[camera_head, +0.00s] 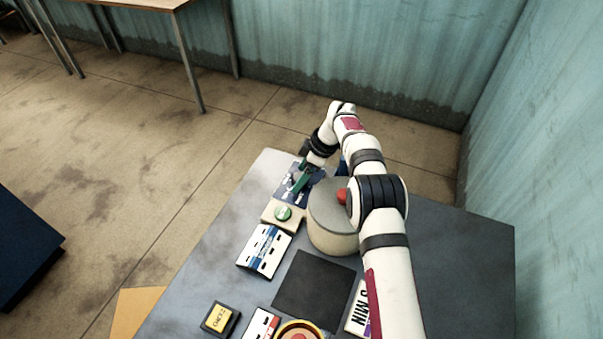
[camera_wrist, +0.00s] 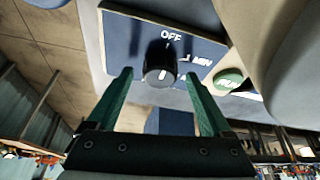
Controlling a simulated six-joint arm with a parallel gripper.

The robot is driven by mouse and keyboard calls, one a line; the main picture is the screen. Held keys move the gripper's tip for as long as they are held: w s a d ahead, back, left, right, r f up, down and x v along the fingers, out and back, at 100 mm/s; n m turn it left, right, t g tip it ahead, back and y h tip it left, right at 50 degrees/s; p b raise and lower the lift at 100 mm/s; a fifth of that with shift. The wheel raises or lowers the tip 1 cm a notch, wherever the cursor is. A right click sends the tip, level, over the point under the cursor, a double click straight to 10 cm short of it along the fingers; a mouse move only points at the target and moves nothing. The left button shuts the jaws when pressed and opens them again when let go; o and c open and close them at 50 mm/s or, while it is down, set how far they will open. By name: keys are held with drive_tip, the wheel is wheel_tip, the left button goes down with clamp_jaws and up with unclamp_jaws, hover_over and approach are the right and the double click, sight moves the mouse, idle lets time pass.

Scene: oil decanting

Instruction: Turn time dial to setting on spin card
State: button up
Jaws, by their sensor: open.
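The time dial (camera_wrist: 160,66) is a black knob on a dark blue panel (camera_wrist: 122,38), which also shows in the head view (camera_head: 286,189). OFF is printed above the dial and 1 MIN to its right; another label lower right is partly hidden. A white mark on the knob lines up roughly with OFF. My gripper (camera_wrist: 159,76) is open, its green fingers to either side of the dial, apart from it. In the head view my gripper (camera_head: 304,176) is over the panel.
A green button (camera_head: 283,213) sits beside the panel. A round drum (camera_head: 330,236) with a grey lid and red knob stands close right. A white-and-blue rack (camera_head: 265,251), a black mat (camera_head: 313,285), a yellow-labelled block (camera_head: 220,319) and a yellow-rimmed container (camera_head: 317,327) lie nearer.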

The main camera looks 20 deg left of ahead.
drive_tip(key=shift+c, duration=0.3)
clamp_jaws()
drive_tip(key=shift+m, duration=0.3)
drive_tip(key=shift+s+m+t, duration=0.1)
drive_tip(key=shift+m+t, duration=0.45)
drive_tip(key=shift+m, duration=0.8)
drive_tip(key=shift+s+m+t, duration=0.1)
drive_tip(key=shift+m+t, duration=0.45)
drive_tip(key=shift+m, duration=0.8)
drive_tip(key=shift+o, duration=0.3)
unclamp_jaws()
